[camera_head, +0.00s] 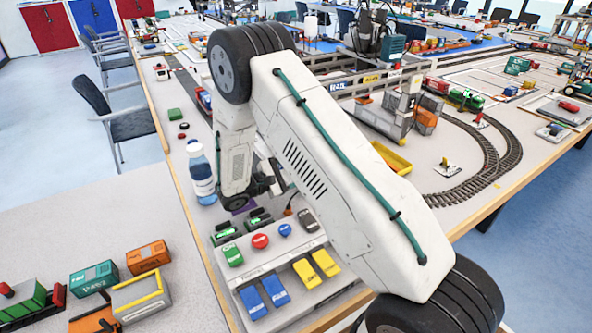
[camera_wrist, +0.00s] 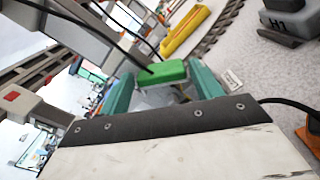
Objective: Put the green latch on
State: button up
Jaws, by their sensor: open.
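A control panel (camera_head: 262,275) stands on the near end of the table in the head view. A green square latch (camera_head: 233,255) sits at its left, beside a red round button (camera_head: 260,241) and a blue one (camera_head: 285,230). My gripper (camera_wrist: 163,90) shows in the wrist view with its two teal fingers apart. A green block-like piece (camera_wrist: 163,72) appears between or just beyond the fingertips; I cannot tell whether it touches them or what it belongs to. In the head view my arm hides the fingers.
Blue paddles (camera_head: 264,297) and yellow paddles (camera_head: 315,268) are at the panel's front. A bottle (camera_head: 200,172) stands behind its left side. A yellow tray (camera_head: 391,157) and curved track (camera_head: 490,165) lie to the right. Toy wagons (camera_head: 93,279) stand on the left table.

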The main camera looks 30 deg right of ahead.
jog(key=shift+d, duration=0.25)
jog(key=c, duration=0.7)
jog(key=shift+c, duration=0.2)
jog(key=n, duration=0.3)
jog(key=shift+w+f, duration=0.4)
jog(key=shift+w+f+n, duration=0.15)
jog(key=shift+f+n, duration=0.1)
jog(key=shift+n, duration=0.8)
jog(key=shift+w+f+n, duration=0.15)
jog(key=shift+f+n, duration=0.1)
jog(key=shift+n, duration=0.8)
